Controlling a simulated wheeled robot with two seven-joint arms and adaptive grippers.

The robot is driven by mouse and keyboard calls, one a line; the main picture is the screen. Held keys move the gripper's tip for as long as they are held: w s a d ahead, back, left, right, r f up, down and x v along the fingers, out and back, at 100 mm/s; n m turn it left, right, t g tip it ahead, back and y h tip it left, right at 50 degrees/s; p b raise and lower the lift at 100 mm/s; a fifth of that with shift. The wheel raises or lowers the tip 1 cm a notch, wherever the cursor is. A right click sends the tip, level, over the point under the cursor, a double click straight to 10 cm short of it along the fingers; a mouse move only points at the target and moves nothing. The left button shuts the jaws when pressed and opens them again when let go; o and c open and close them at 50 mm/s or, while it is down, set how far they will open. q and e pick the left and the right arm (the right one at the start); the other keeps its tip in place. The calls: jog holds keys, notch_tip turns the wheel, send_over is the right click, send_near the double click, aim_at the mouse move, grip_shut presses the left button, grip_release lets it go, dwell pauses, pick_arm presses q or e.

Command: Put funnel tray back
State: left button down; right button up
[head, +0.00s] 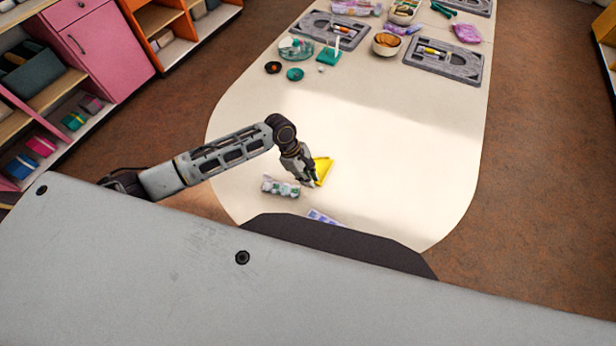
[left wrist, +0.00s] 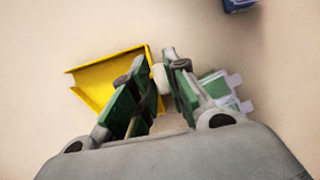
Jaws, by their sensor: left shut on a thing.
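The funnel tray (head: 324,169) is yellow and lies at the near end of the cream table, beside my left gripper. It also shows in the left wrist view (left wrist: 98,79), left of the fingers, with its right edge at the fingertips. My left gripper (head: 309,183) is low over the table, and its fingers show in the left wrist view (left wrist: 160,80). They are shut on the tray's edge, though the fingers hide the exact contact. I cannot tell whether the tray is lifted off the table. My right gripper is not in view.
A clear bag-like item (head: 281,188) lies just left of my left gripper. A blue-and-white item (head: 322,217) lies near the table's front edge. Grey boards (head: 444,66), bowls (head: 386,45) and small containers stand at the far end. The middle of the table is clear.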

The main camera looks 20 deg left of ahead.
pick_arm(q)
jog(key=c, duration=1.7)
grip_release()
jog(key=v, duration=1.2)
jog(key=shift+r, duration=0.1)
jog(key=shift+d, duration=0.1)
